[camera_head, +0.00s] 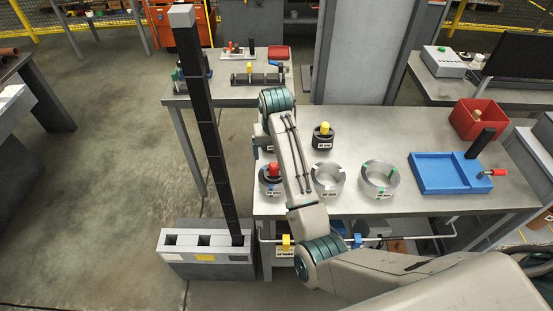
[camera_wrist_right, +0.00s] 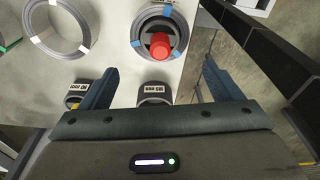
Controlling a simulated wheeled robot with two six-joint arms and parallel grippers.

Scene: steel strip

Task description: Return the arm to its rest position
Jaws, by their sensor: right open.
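My right arm reaches in from the lower right of the head view, over the steel table (camera_head: 450,228). Its wrist end is above the left part of that table, and its fingers are hard to make out there. In the right wrist view my right gripper (camera_wrist_right: 157,78) is open, its two dark blue fingers wide apart with nothing held between them. A dark ring with a red knob (camera_wrist_right: 159,46) lies beyond the fingertips; it also shows in the head view (camera_head: 271,185). My left gripper is in neither view.
A tall dark post (camera_head: 207,120) rises from a slotted grey block (camera_head: 207,268) left of the arm. Grey rings (camera_head: 328,189) (camera_head: 380,189), a yellow-knobbed piece (camera_head: 323,136), a blue tray (camera_head: 435,175) and a red bin (camera_head: 465,122) are on the table.

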